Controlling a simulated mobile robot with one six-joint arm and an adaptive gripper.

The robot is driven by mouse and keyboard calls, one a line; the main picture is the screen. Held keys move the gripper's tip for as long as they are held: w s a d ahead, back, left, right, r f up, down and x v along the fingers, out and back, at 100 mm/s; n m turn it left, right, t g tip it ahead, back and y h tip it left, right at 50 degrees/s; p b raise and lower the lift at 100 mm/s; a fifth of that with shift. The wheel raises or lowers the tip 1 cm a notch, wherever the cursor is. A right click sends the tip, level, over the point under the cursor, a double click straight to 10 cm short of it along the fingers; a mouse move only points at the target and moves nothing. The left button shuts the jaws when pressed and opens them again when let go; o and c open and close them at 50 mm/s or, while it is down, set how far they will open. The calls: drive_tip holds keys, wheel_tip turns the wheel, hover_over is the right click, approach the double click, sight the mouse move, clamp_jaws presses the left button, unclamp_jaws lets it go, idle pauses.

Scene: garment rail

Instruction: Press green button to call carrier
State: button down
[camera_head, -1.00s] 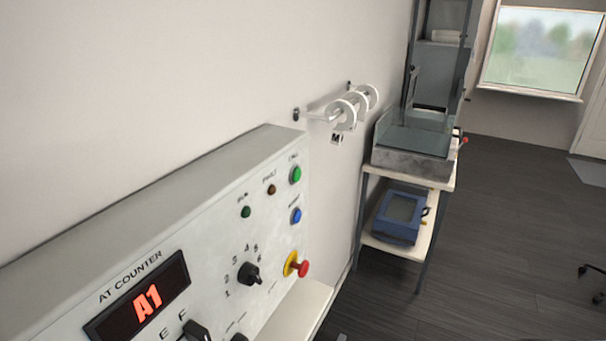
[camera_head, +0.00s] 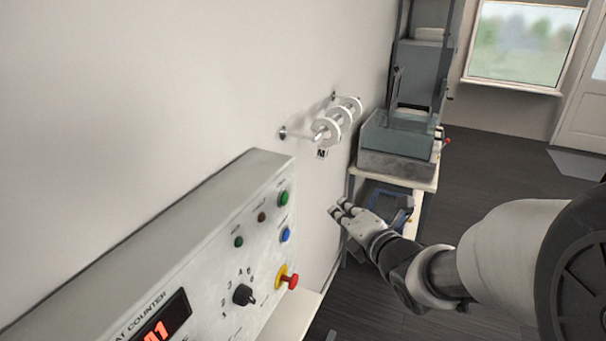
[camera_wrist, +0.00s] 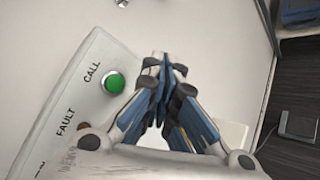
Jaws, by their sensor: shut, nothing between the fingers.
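The green CALL button (camera_head: 284,198) is at the upper right end of the light grey control panel (camera_head: 150,262). It also shows in the wrist view (camera_wrist: 114,83), with the word CALL beside it. My gripper (camera_head: 336,209) is in the head view to the right of the panel, apart from the button. In the wrist view my gripper (camera_wrist: 160,62) has its fingers together and empty, with the button just left of them. Nothing covers the button in either view.
A blue button (camera_head: 286,234) and a red emergency knob (camera_head: 290,281) sit below the green one. A wall rail with white rings (camera_head: 338,122) is beyond the panel. A shelf stand (camera_head: 398,170) is behind my gripper. Dark floor lies open at the right.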

sight(284, 199)
drive_tip(key=w+a+b, duration=0.1)
drive_tip(key=w+a, duration=0.2)
drive_tip(key=a, duration=0.5)
drive_tip(key=shift+a, duration=0.15)
idle(0.5)
idle(1.2)
drive_tip(key=shift+w+a+b, duration=0.1)
drive_tip(key=shift+a+b, duration=0.25)
drive_tip(key=shift+b, duration=0.4)
